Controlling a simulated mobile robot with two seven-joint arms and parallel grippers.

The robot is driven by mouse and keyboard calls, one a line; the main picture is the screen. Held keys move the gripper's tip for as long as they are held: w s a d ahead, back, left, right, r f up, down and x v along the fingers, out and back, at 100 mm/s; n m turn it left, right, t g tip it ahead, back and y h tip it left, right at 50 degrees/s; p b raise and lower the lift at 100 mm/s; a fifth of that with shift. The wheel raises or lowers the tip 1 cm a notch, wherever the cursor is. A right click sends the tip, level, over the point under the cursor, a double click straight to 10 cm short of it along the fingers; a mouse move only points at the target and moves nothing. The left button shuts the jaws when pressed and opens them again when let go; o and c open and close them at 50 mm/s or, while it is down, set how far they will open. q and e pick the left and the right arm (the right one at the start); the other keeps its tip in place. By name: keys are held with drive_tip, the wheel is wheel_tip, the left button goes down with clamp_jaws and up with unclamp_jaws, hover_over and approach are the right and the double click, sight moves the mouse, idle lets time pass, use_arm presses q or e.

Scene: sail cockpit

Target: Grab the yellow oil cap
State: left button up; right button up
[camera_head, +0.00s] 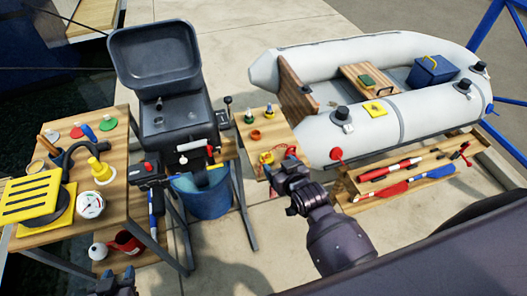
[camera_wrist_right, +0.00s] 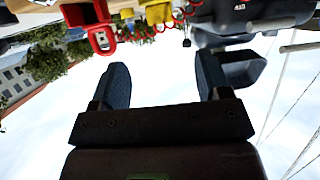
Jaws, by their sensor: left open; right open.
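My left gripper (camera_head: 114,281) is open, low at the bottom edge, away from both pieces.
A red-and-yellow item (camera_head: 267,157) lies beside my right gripper. The black outboard engine (camera_head: 178,112) stands left of the small table, the grey inflatable boat (camera_head: 395,122) right.

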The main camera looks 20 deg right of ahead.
sight(267, 155)
drive_tip(key=shift+f+b+x, duration=0.1)
drive_tip(key=shift+b+x, duration=0.05)
drive_tip(key=shift+x, duration=2.3)
drive_tip(key=shift+f+b+x, duration=0.15)
drive_tip(key=shift+x, duration=2.25)
drive_tip(key=shift+s+a, duration=0.1)
drive_tip(key=shift+s, duration=0.05)
drive_tip(key=shift+s, duration=0.1)
drive_tip(key=c, duration=1.1)
